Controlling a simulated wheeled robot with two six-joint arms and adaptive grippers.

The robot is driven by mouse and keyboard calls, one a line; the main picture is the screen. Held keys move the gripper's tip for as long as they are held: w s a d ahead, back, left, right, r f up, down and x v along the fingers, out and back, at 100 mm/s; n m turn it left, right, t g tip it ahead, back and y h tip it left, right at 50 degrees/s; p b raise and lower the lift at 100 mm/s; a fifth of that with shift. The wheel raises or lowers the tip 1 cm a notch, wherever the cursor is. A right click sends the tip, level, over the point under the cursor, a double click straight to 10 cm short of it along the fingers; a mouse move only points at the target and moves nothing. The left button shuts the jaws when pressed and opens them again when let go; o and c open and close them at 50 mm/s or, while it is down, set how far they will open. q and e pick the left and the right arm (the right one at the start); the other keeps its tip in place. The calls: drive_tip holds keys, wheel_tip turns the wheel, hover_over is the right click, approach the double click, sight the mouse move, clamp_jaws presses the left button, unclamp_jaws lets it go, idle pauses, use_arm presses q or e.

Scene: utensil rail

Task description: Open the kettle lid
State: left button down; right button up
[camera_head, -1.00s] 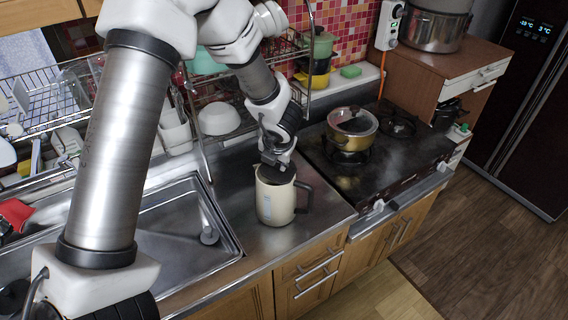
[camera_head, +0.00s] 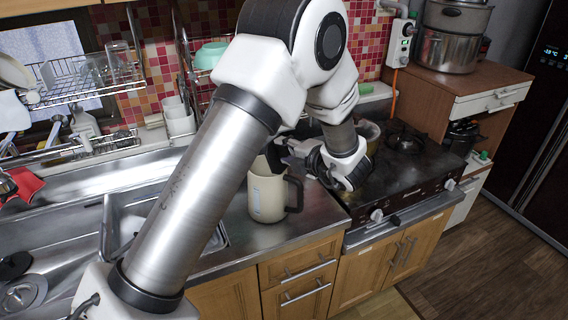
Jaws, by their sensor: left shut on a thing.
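The cream kettle (camera_head: 265,196) with a dark handle (camera_head: 294,194) stands upright on the steel counter, right of the sink. Its dark lid (camera_head: 273,157) stands steeply tilted up at the top of the kettle, partly hidden by my arm. My left gripper (camera_head: 287,152) is at the lid, just above and right of the kettle's rim, shut on the lid. The arm hides part of the contact. My right gripper is not in view.
The stove (camera_head: 410,170) is right of the kettle, with a pot (camera_head: 371,131) mostly hidden behind my arm. The sink (camera_head: 125,215) is at the left. Dish racks (camera_head: 85,83) line the wall. Counter in front of the kettle is clear.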

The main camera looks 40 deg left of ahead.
use_arm(q)
drive_tip(key=d+y+b, duration=0.1)
drive_tip(key=b, duration=0.1)
drive_tip(key=f+m+y+b, duration=0.1)
drive_tip(key=b, duration=0.1)
drive_tip(key=shift+w+d+f, duration=0.1)
drive_tip(key=shift+w+d, duration=0.15)
drive_tip(key=shift+d, duration=0.1)
drive_tip(key=shift+d+y+b, duration=0.25)
drive_tip(key=shift+y+b, duration=0.35)
drive_tip(key=shift+y, duration=0.1)
drive_tip(key=c, duration=1)
unclamp_jaws()
drive_tip(key=o, duration=0.4)
drive_tip(key=shift+w+a, duration=0.1)
drive_tip(key=shift+a, duration=0.05)
